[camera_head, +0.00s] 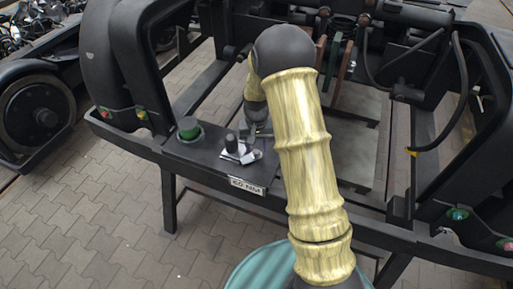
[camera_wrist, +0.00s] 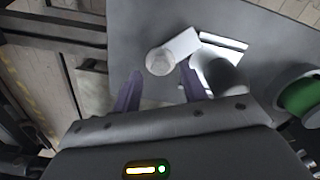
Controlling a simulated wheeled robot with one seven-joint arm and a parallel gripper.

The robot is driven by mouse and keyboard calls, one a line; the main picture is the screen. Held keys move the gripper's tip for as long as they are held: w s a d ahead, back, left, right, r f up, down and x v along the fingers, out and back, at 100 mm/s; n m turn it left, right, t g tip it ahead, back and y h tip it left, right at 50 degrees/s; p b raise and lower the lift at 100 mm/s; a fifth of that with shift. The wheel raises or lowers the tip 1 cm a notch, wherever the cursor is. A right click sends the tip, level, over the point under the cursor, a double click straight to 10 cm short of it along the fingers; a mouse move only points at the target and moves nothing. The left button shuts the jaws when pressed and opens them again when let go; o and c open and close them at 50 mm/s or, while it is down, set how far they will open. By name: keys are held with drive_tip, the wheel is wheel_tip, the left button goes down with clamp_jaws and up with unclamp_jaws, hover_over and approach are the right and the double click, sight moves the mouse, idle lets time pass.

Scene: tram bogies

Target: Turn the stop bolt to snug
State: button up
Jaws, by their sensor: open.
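A pale round head (camera_wrist: 160,61) with a pale bar behind it, which looks like the stop bolt, sits on the dark plate in the wrist view. In the head view it shows as a small light metal piece (camera_head: 257,154) beside a dark upright cylinder (camera_head: 231,143). My gripper (camera_wrist: 158,86) is open, its two dark fingers spread on either side below the head in the wrist view. Nothing is between the fingertips, and I see no clear contact with the head. In the head view my gripper (camera_head: 258,130) is just behind the metal piece, partly hidden by my arm.
A green knob (camera_head: 188,130) stands left on the black frame beam. A label (camera_head: 246,186) on the beam's front seems to read 60 NM. The dark cylinder (camera_wrist: 226,72) stands close right of the fingers. Black frame arms rise on both sides; open paving lies in front.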

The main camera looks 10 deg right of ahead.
drive_tip(key=shift+f, duration=1.15)
drive_tip(key=shift+c, duration=0.2)
clamp_jaws()
drive_tip(key=m, duration=0.5)
drive_tip(key=shift+p, duration=0.35)
drive_tip(key=shift+o, duration=0.2)
unclamp_jaws()
drive_tip(key=shift+r, duration=0.1)
